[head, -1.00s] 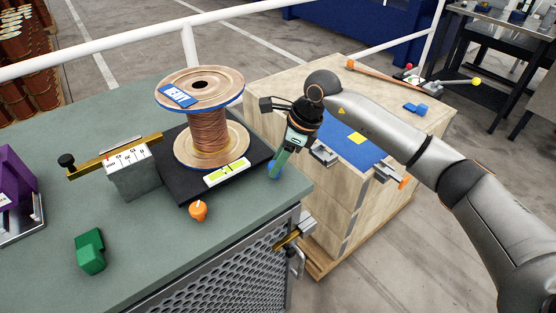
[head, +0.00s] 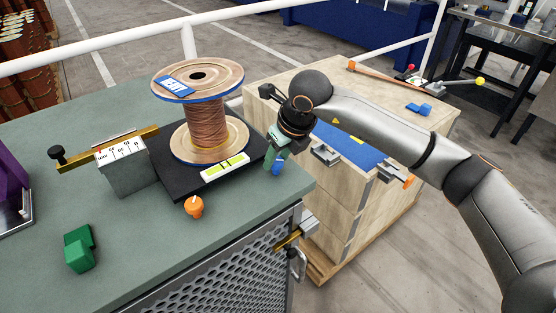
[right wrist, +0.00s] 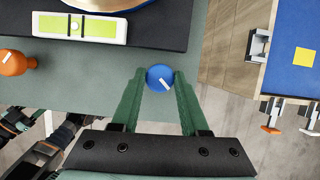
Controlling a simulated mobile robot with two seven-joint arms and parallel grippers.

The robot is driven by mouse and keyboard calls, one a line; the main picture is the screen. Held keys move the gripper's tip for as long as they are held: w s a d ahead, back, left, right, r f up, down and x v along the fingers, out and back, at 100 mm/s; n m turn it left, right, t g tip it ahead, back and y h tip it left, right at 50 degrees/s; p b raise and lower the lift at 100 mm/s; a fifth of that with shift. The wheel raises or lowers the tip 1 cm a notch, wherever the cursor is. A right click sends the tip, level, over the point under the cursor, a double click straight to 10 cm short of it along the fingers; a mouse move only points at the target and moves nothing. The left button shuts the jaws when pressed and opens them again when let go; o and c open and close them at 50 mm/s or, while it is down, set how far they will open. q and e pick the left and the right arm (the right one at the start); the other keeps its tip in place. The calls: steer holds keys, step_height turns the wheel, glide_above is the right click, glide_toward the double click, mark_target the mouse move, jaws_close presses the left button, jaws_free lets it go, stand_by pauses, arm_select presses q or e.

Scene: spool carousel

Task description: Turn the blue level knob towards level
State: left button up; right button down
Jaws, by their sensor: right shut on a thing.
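The blue level knob (head: 278,167) is at the right front corner of the black base plate (head: 168,160). My right gripper (head: 273,157) reaches it from above, shut with its green fingers on either side of the knob. In the right wrist view the knob (right wrist: 160,77) is between the fingertips, and a slanted white mark shows on its top. The yellow-green level vial (head: 224,167) lies on the plate's front edge; it also shows in the right wrist view (right wrist: 80,26). Its bubble is too small to read surely.
An orange knob (head: 194,207) stands at the plate's front corner. A copper wire spool (head: 207,125) stands on the plate. A grey block with a scale (head: 125,172) and a green block (head: 79,250) are to the left. A wooden crate (head: 350,205) stands close on the right.

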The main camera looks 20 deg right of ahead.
steer(key=shift+r+m, duration=0.1)
steer(key=shift+m, duration=0.5)
steer(key=c, duration=0.7)
jaws_free()
steer(key=b+v, duration=0.1)
steer(key=v, duration=1.1)
steer(key=shift+s+a+r, duration=0.15)
steer(key=shift+s, duration=0.15)
